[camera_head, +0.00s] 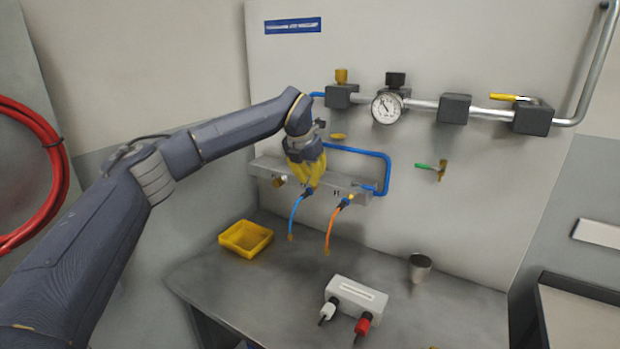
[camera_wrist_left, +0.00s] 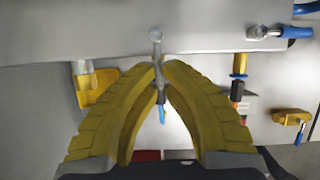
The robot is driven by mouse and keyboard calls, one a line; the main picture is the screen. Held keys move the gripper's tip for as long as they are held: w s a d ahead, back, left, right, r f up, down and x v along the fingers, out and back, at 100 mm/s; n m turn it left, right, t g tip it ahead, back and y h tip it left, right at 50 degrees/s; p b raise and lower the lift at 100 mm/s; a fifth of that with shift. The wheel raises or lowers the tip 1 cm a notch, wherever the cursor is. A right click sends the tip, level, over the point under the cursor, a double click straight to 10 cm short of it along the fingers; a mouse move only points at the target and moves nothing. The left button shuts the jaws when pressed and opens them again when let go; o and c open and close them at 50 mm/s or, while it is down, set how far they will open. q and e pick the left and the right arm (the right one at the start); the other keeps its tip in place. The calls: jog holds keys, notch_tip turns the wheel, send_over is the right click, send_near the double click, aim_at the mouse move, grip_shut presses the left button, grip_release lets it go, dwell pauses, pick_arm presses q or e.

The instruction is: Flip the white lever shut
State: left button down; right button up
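A thin pale grey-white lever (camera_wrist_left: 156,45) with a rounded end shows at my left fingertips in the left wrist view, against the grey manifold. In the head view the manifold (camera_head: 357,189) is fixed to the wall panel, and my left gripper (camera_head: 312,188) reaches down in front of it above the blue hose. The yellow fingers (camera_wrist_left: 160,68) are drawn together at their tips, right at the lever; whether they pinch it or only touch it is unclear. The gripper hides the lever in the head view. My right gripper is out of view.
An orange hose (camera_head: 329,232) hangs beside the blue hose (camera_head: 295,215). A yellow tray (camera_head: 246,239), a metal cup (camera_head: 419,267) and a white box (camera_head: 356,297) stand on the grey table (camera_head: 300,285). A green-handled valve (camera_head: 430,166) is right of the manifold.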

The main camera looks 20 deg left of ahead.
pick_arm(q)
jog(key=shift+w+d+f+n+y, duration=0.1)
jog(key=shift+d+n+y, duration=0.4)
jog(key=shift+n, duration=0.65)
jog(key=shift+d+n+y, duration=0.45)
jog(key=shift+d+n, duration=0.05)
jog(key=shift+n, duration=0.6)
jog(key=shift+w+d+f+n+y, duration=0.1)
jog(key=shift+d+n+y, duration=0.4)
jog(key=shift+n, duration=0.65)
jog(key=c, duration=1.5)
grip_release()
jog(key=shift+r, duration=0.1)
jog(key=s+d+r, duration=0.1)
jog(key=s, duration=0.3)
jog(key=s+d+r, duration=0.1)
jog(key=s+d, duration=0.1)
jog(key=s, duration=0.2)
jog(key=s+d, duration=0.2)
jog(key=s, duration=0.2)
jog(key=shift+d+r, duration=0.2)
jog(key=shift+r, duration=0.2)
jog(key=shift+o, duration=0.5)
